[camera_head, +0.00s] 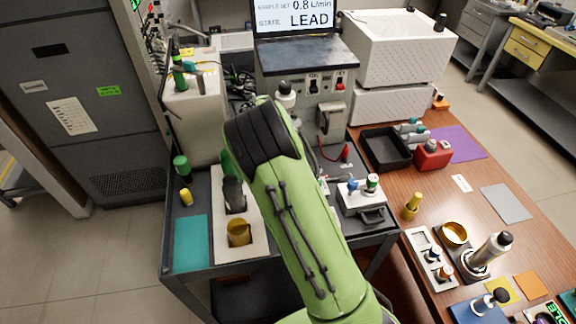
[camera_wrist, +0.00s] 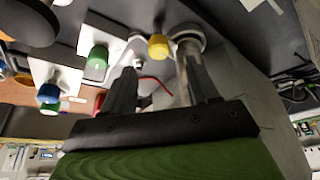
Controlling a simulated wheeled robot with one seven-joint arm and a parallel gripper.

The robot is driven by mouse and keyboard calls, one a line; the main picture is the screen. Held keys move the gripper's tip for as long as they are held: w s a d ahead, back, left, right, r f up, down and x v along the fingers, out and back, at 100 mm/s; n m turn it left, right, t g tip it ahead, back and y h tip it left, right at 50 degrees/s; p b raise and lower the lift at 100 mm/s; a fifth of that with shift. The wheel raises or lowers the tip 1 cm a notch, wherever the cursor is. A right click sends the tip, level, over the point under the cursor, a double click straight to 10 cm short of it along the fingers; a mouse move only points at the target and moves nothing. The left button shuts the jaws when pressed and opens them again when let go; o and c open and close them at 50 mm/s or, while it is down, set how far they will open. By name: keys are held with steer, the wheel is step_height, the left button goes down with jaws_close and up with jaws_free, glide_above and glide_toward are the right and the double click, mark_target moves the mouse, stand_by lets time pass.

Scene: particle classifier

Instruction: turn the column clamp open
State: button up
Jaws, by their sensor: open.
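My gripper shows in the wrist view (camera_wrist: 158,68) with its two dark fingers spread apart. In the head view my green arm hides it. A metal column (camera_wrist: 182,70) with a pale round end collar (camera_wrist: 187,36) runs up beside the right finger. A yellow knob (camera_wrist: 160,47) sits beside the collar, ahead of the gap between the fingertips. I cannot tell whether this knob is the clamp, or whether a finger touches the column. In the head view only a metal-and-white cap (camera_head: 286,92) shows above my arm, probably the column's top.
A white block with blue and green caps (camera_head: 361,200) stands right of my arm. A red cable (camera_wrist: 150,80) curves close behind the fingers. A black tray (camera_head: 385,150) and a red container (camera_head: 433,155) lie farther right. A yellow cup (camera_head: 239,233) stands left of my arm.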

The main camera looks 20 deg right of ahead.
steer(key=x, duration=0.6)
steer(key=shift+d, duration=0.1)
steer(key=c, duration=1)
steer(key=shift+c, duration=0.2)
